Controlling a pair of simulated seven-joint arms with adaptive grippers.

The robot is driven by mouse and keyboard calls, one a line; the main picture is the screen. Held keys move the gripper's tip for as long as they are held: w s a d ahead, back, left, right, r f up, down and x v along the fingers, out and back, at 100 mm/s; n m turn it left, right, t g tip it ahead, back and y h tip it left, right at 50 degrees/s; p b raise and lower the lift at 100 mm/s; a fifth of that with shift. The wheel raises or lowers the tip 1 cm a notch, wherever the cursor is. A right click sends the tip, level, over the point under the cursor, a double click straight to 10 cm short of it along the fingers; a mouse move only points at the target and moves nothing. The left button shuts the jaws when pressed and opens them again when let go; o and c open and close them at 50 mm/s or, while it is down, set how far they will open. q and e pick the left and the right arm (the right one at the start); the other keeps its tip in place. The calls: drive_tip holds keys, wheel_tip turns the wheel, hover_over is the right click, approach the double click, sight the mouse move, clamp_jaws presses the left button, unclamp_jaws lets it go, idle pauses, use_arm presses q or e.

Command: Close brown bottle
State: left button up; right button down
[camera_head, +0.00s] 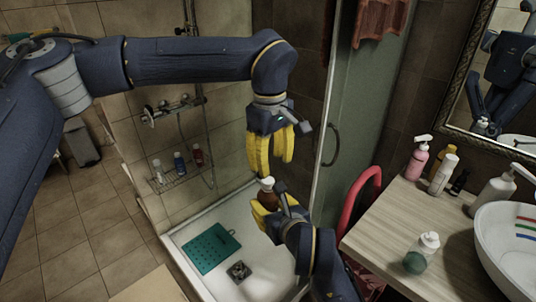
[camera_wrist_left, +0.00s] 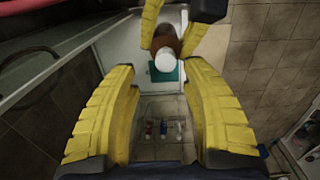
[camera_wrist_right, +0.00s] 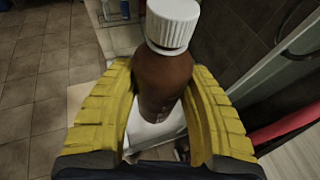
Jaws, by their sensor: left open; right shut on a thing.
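The brown bottle (camera_head: 269,195) is held upright or nearly so in my right gripper (camera_head: 266,208), in the middle of the head view. Its ribbed white cap (camera_wrist_right: 172,24) sits on top of the neck in the right wrist view; how tight it is, I cannot tell. Both right fingers press on the bottle body (camera_wrist_right: 162,85). My left gripper (camera_head: 271,166) is open and empty, pointing down just above the bottle. In the left wrist view the white cap (camera_wrist_left: 165,60) shows between the left fingers' tips, apart from them.
Below lies a white shower tray (camera_head: 205,226) with a teal mat (camera_head: 211,248). A glass door (camera_head: 365,90) and red chair (camera_head: 362,195) stand right of the grippers. The wooden counter (camera_head: 400,222) bears several bottles and a white basin (camera_head: 505,250). A wire rack (camera_head: 182,178) is at left.

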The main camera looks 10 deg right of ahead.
use_arm(q)
drive_tip(key=n, duration=0.3)
drive_tip(key=shift+r, duration=0.1)
drive_tip(key=n, duration=0.5)
drive_tip(key=shift+r, duration=0.15)
drive_tip(key=n, duration=0.6)
drive_tip(key=shift+r, duration=0.15)
drive_tip(key=n, duration=0.3)
drive_tip(key=shift+r, duration=0.1)
drive_tip(key=n, duration=0.5)
drive_tip(key=shift+a+r, duration=0.1)
drive_tip(key=n, duration=0.6)
drive_tip(key=shift+r, duration=0.15)
drive_tip(key=n, duration=0.5)
drive_tip(key=shift+a, duration=0.1)
drive_tip(key=n, duration=0.3)
drive_tip(key=shift+r, duration=0.1)
drive_tip(key=n, duration=0.4)
drive_tip(key=shift+a, duration=0.15)
drive_tip(key=n, duration=0.4)
drive_tip(key=shift+n, duration=0.4)
